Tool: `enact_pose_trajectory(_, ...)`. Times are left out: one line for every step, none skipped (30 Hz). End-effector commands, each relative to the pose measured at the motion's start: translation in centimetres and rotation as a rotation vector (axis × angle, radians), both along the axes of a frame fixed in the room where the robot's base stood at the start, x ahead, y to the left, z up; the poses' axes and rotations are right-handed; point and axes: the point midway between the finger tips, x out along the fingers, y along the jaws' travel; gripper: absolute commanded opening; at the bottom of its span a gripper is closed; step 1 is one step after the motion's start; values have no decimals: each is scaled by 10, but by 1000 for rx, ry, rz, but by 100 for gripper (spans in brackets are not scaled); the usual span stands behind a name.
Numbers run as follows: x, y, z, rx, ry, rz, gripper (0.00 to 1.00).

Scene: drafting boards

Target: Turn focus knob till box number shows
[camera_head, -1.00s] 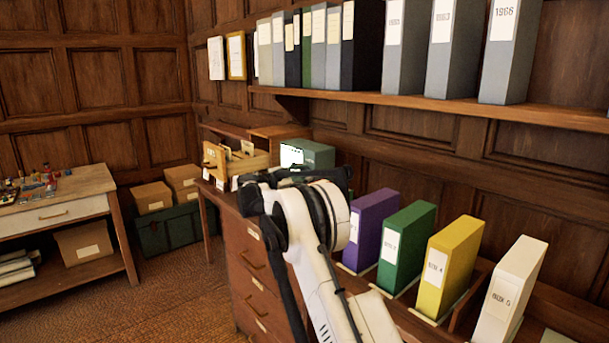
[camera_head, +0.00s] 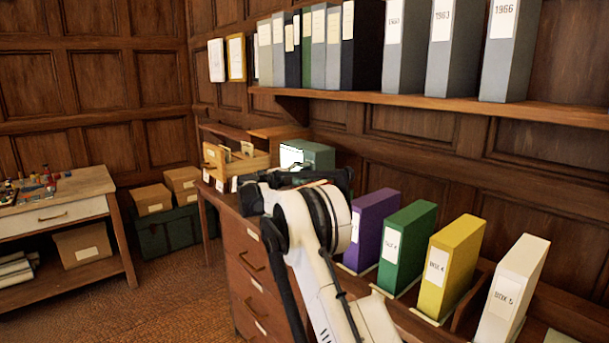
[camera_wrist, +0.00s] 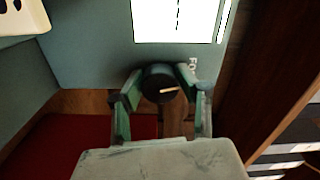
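The teal viewer box (camera_head: 318,155) stands at the back of the desk, partly behind my arm in the head view. It also fills the top of the wrist view (camera_wrist: 90,50). Its bright white screen (camera_wrist: 178,20) shows a short dark dashed line at the top edge; I can read no number. The dark round focus knob (camera_wrist: 162,86), with a pale pointer line, sits below the screen beside partly hidden white lettering. My gripper (camera_wrist: 161,92) has its green fingers on both sides of the knob, apparently touching it. In the head view my arm hides the fingertips and knob.
A wooden card tray (camera_head: 255,160) stands left of the viewer. Purple (camera_head: 372,225), green (camera_head: 408,245), yellow (camera_head: 450,265) and white (camera_head: 512,290) box files stand upright to the right of my arm. A shelf of binders (camera_head: 440,100) runs above.

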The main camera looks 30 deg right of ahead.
Motion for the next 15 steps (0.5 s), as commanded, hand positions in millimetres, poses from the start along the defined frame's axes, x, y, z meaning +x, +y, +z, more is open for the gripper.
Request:
enact_pose_trajectory(0, 0, 0, 0, 0, 0, 42)
enact_pose_trajectory(0, 0, 0, 0, 1, 0, 46)
enact_pose_trajectory(0, 0, 0, 0, 1, 0, 51)
enact_pose_trajectory(0, 0, 0, 0, 1, 0, 52)
enact_pose_trajectory(0, 0, 0, 0, 1, 0, 52)
enact_pose_trajectory(0, 0, 0, 0, 1, 0, 52)
enact_pose_trajectory(0, 0, 0, 0, 1, 0, 52)
enact_pose_trajectory(0, 0, 0, 0, 1, 0, 52)
enact_pose_trajectory(0, 0, 0, 0, 1, 0, 52)
enact_pose_trajectory(0, 0, 0, 0, 2, 0, 52)
enact_pose_trajectory(0, 1, 0, 0, 2, 0, 52)
enact_pose_trajectory(0, 2, 0, 0, 2, 0, 52)
enact_pose_trajectory(-1, 4, 0, 0, 2, 1, 52)
enact_pose_trajectory(-1, 7, 0, 0, 2, 1, 52)
enact_pose_trajectory(-2, 11, 0, 0, 2, 1, 52)
